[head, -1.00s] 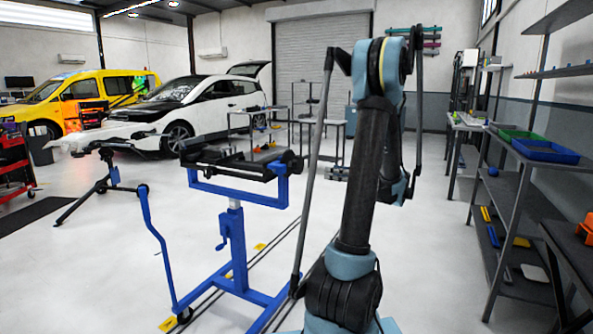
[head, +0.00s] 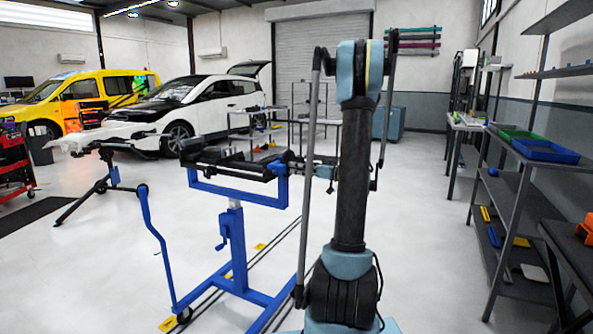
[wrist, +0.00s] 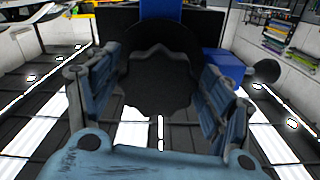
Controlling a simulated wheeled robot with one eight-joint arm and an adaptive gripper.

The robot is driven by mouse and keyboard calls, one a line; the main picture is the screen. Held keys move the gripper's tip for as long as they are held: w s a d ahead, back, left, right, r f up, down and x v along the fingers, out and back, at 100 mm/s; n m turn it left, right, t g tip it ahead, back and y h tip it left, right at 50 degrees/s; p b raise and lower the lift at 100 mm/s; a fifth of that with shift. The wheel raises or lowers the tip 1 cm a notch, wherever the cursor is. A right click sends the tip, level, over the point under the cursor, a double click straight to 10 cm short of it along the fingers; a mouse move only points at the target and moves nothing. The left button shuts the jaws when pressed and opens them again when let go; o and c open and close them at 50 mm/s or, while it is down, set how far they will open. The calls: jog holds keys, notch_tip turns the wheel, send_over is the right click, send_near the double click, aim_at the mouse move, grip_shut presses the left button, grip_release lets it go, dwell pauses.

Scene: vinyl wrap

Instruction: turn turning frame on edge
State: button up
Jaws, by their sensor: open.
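The turning frame (head: 228,192) stands left of my arm in the head view, a blue stand with a black top that lies about flat. A blue part shows at the right end of its top. My gripper (head: 299,168) is at that right end, partly hidden behind my arm. In the wrist view, my gripper (wrist: 156,82) is open, with one blue-grey finger on each side of a dark round knob or wheel (wrist: 160,50). Blue parts of the turning frame (wrist: 223,68) show behind the knob. I cannot tell whether the fingers touch the knob.
A black and white car (head: 210,98) and a yellow van (head: 85,95) stand at the back left. Shelves with a blue tray (head: 545,150) line the right side. The floor between my arm and the shelves is clear.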

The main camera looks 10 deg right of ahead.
jog(key=shift+x, duration=1.1)
jog(key=shift+c, duration=0.4)
jog(key=c, duration=0.9)
jog(key=shift+d, duration=0.3)
jog(key=shift+c, duration=1.4)
jog(key=shift+a, duration=0.4)
